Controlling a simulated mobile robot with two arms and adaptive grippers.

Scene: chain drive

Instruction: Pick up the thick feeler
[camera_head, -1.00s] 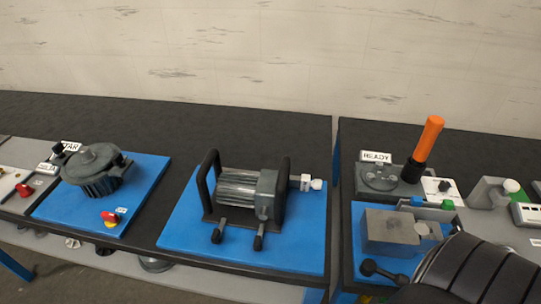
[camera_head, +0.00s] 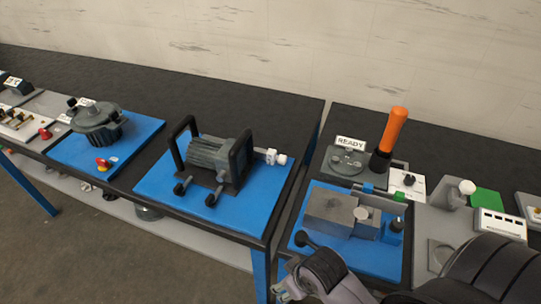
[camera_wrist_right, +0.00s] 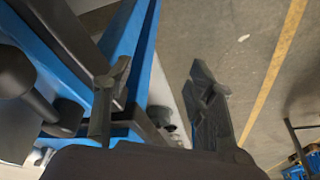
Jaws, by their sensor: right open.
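I cannot tell for sure which thing is the thick feeler. A small green-topped piece (camera_head: 399,196) and a small blue piece (camera_head: 367,188) stand at the back of the right blue plate, behind a grey metal block (camera_head: 330,212). My right gripper (camera_head: 286,288) is at the bottom edge of the head view, in front of that plate, and partly cut off. In the right wrist view its two fingers (camera_wrist_right: 160,95) are spread with nothing between them, over the bench edge and floor. My left gripper is not in view.
A black ball-ended lever (camera_head: 305,239) sticks out at the plate's front left, close to my right gripper. An orange handle (camera_head: 394,130) stands upright behind. A motor unit (camera_head: 215,158) sits on the middle blue plate. A gap separates the two benches.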

